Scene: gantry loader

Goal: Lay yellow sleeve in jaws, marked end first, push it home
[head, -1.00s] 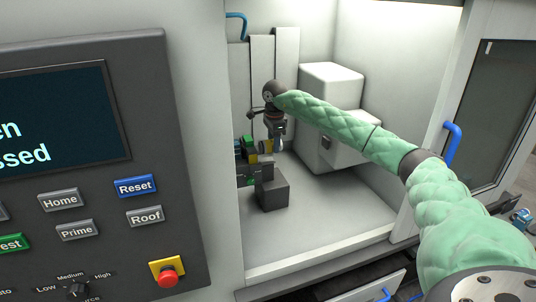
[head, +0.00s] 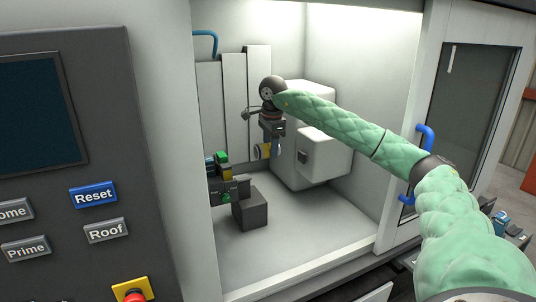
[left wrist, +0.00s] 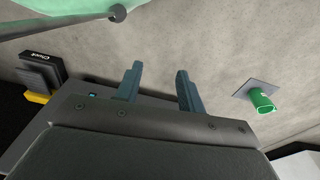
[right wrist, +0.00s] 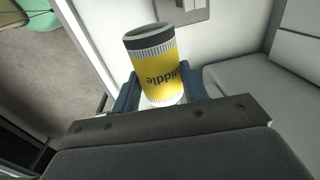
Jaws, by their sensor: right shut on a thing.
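The yellow sleeve (right wrist: 156,79) is between the fingers of my right gripper (right wrist: 157,90), which is shut on it. It has a dark ribbed band at one end, a white band at the other and the word "Middle" on its side. In the head view the sleeve (head: 263,151) hangs at my right gripper (head: 272,140) inside the machine, apart from and above the dark block (head: 250,209). The jaws are probably the dark and green fixture (head: 222,180) left of the sleeve, partly cut off by the door frame. My left gripper (left wrist: 157,88) is open and empty, over the floor.
The machine's opening has a left frame edge and a right door with a blue handle (head: 425,138). A white housing (head: 320,150) stands behind my right arm. The control panel (head: 75,160) is at the left. The chamber floor (head: 310,215) is mostly clear.

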